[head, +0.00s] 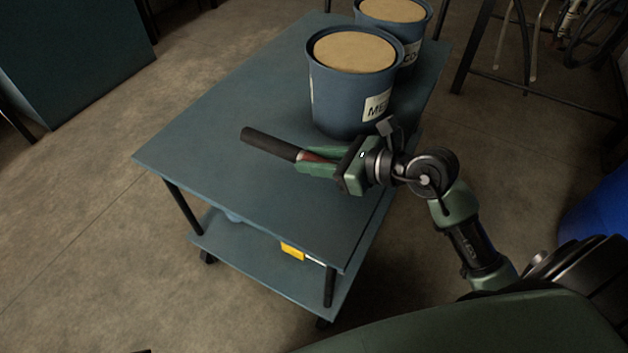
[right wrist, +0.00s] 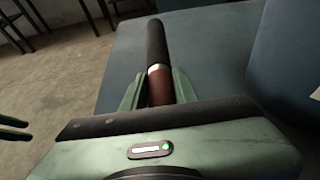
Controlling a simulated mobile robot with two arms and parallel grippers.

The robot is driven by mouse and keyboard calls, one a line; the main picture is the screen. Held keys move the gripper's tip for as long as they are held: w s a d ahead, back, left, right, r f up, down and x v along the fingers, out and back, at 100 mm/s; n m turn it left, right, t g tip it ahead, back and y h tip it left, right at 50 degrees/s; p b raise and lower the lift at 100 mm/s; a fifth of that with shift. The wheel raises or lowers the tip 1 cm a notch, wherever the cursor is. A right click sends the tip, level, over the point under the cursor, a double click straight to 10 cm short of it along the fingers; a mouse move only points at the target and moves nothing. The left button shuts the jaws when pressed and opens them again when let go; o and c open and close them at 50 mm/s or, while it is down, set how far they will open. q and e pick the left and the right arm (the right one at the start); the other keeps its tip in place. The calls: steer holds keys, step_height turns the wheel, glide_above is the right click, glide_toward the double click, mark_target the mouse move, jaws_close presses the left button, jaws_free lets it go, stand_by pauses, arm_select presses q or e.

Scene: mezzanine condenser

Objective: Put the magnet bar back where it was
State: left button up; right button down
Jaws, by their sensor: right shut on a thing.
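The magnet bar (head: 268,143) is a dark rod with a red-brown section near my gripper. My right gripper (head: 312,162) is shut on that section and holds the bar roughly level over the blue-grey cart top (head: 215,135). I cannot tell whether the bar touches the top. In the right wrist view, the bar (right wrist: 157,45) points away from the fingers (right wrist: 158,92), with a light ring between its dark and red-brown parts. Two dark green prongs at that view's left edge may be my left gripper (right wrist: 12,129); its jaw state is unclear.
A blue tub (head: 335,98) with a tan top and a partly readable label stands just behind my right gripper. A second tub (head: 415,38) stands behind it. A yellow item (head: 292,251) is on the cart's lower shelf (head: 262,272). The cart top's left part is clear.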

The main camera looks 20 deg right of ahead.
mark_target(314, 186)
step_height(314, 186, down, 5)
steer(key=shift+f+b, duration=0.1)
steer(key=shift+b, duration=0.8)
steer(key=shift+f, duration=0.25)
arm_select(q)
steer(key=shift+w+d+f+t, duration=0.15)
steer(key=shift+w+f+t, duration=0.15)
steer(key=shift+w+f, duration=0.35)
steer(key=shift+w, duration=0.15)
arm_select(e)
steer(key=shift+f, duration=0.1)
steer(key=c, duration=1.1)
jaws_free()
steer(key=shift+f, duration=0.1)
arm_select(q)
steer(key=shift+w+d+r, duration=0.1)
steer(key=shift+w, duration=0.15)
